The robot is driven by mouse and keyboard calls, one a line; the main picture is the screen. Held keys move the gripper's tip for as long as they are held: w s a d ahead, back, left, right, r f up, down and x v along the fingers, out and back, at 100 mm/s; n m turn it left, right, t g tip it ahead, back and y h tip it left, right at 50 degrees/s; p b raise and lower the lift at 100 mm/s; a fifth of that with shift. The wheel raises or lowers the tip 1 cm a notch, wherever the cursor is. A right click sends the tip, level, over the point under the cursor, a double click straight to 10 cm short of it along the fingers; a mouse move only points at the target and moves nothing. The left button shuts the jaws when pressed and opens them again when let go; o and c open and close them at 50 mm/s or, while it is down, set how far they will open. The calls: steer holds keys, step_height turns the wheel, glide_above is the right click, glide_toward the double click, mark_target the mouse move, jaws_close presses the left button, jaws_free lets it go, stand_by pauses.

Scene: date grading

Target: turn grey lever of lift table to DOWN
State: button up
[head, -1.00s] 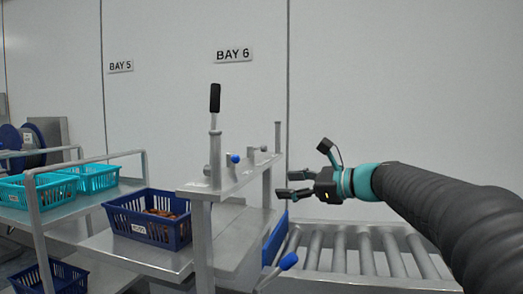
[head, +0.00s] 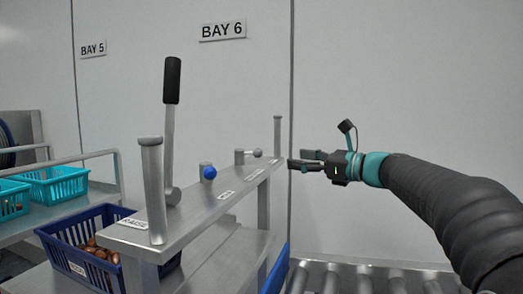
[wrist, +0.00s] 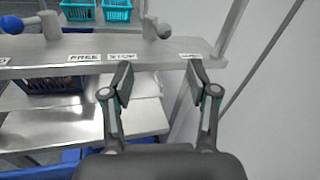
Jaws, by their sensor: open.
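The lift table's control rail (head: 190,213) runs diagonally through the head view. The grey lever (head: 253,154) is a short rod with a ball end on a stubby post near the rail's far end. In the wrist view the grey lever (wrist: 163,30) stands on the rail's far side, above the gap between my fingers. My gripper (head: 298,161) is open and empty, right of the rail's far end. In the wrist view my gripper (wrist: 160,68) spreads its fingertips over the rail's near edge, apart from the lever. A finger partly covers the rightmost label.
A tall black-handled lever (head: 171,85), a blue-knobbed lever (head: 208,173) and an upright post (head: 277,125) stand on the rail. A blue crate (head: 62,245) holds brown dates; teal crates (head: 60,183) sit left. Conveyor rollers (head: 330,280) lie below my arm. A wall stands behind.

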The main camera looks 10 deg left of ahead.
mark_target(261, 153)
steer(key=p+x, duration=0.1)
steer(key=x, duration=1.3)
steer(key=shift+w+p, duration=0.2)
steer(key=shift+p, duration=0.2)
